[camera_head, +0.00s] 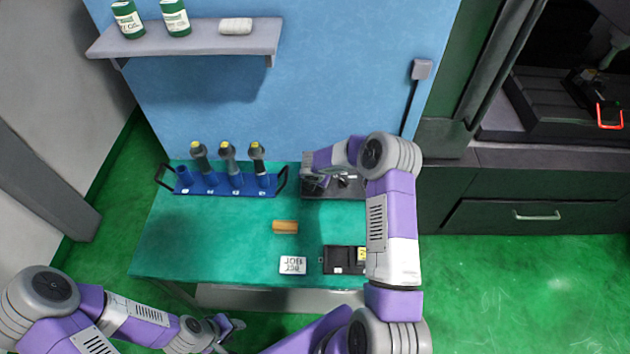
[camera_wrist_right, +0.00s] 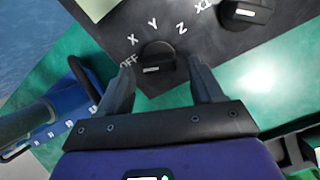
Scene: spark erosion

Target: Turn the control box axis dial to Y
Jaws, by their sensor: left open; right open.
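The dark control box (camera_wrist_right: 200,50) lies on the green bench; it also shows in the head view (camera_head: 345,190), partly covered by my right arm. Which label the dial points at I cannot tell. My right gripper (camera_wrist_right: 163,76) is open, its fingertips either side of the dial with gaps; contact is not clear. My left gripper (camera_head: 230,328) is open and empty, off the bench's front edge.
A second knob (camera_wrist_right: 246,12) sits beside the axis dial. A blue rack (camera_head: 225,186) with several tool holders stands left of the box. The bench's left front is clear.

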